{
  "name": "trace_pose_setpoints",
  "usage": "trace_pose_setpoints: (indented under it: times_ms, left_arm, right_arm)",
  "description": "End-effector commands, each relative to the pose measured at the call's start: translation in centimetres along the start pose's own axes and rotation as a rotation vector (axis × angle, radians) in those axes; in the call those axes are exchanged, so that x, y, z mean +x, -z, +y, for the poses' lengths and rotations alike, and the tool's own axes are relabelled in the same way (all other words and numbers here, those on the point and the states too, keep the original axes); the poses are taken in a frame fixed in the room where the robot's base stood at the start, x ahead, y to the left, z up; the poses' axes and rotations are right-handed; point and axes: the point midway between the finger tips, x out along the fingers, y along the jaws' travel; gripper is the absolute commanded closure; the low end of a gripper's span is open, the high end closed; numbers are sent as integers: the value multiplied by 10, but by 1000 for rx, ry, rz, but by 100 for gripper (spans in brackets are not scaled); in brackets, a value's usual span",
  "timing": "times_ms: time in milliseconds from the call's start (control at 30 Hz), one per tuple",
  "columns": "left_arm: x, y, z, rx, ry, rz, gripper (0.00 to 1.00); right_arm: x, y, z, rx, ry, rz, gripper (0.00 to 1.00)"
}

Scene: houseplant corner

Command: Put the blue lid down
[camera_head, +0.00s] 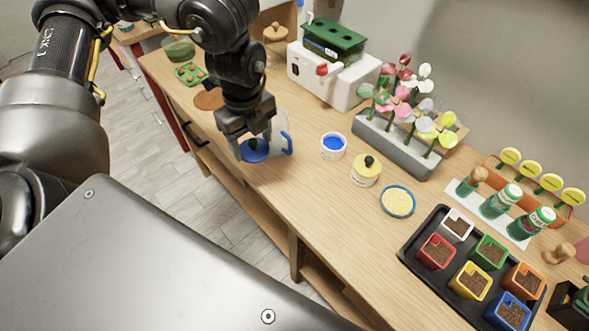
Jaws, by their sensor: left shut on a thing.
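The blue lid (253,153) is a small round disc with a dark knob. My left gripper (250,138) points down and is shut on the lid, with the fingers covering part of it. I cannot tell whether the lid touches the table or is a little above it. A white jar (333,152) with blue contents and no lid stands to the right. A second jar (365,175) with a yellow lid and a black knob stands further right. My right gripper is not in view.
A clear jug with a blue handle (287,143) stands right behind the lid. A shallow yellow dish (397,203), a grey planter (393,146) with flowers and a black tray (415,257) of coloured pots stand to the right. The wooden table (300,195) is clear in front of the jars.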

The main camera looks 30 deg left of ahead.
Motion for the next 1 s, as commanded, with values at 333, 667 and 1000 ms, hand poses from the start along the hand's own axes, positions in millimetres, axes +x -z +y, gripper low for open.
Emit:
trace_pose_setpoints:
  times_ms: [333, 667, 1000]
  left_arm:
    - [52, 46, -50, -5, -3, 1, 59]
    - [68, 54, -60, -4, 1, 0, 59]
    - [105, 59, -65, -6, -1, 0, 59]
  right_arm:
    - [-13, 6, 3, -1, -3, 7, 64]
    - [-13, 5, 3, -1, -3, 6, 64]
    - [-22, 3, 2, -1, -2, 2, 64]
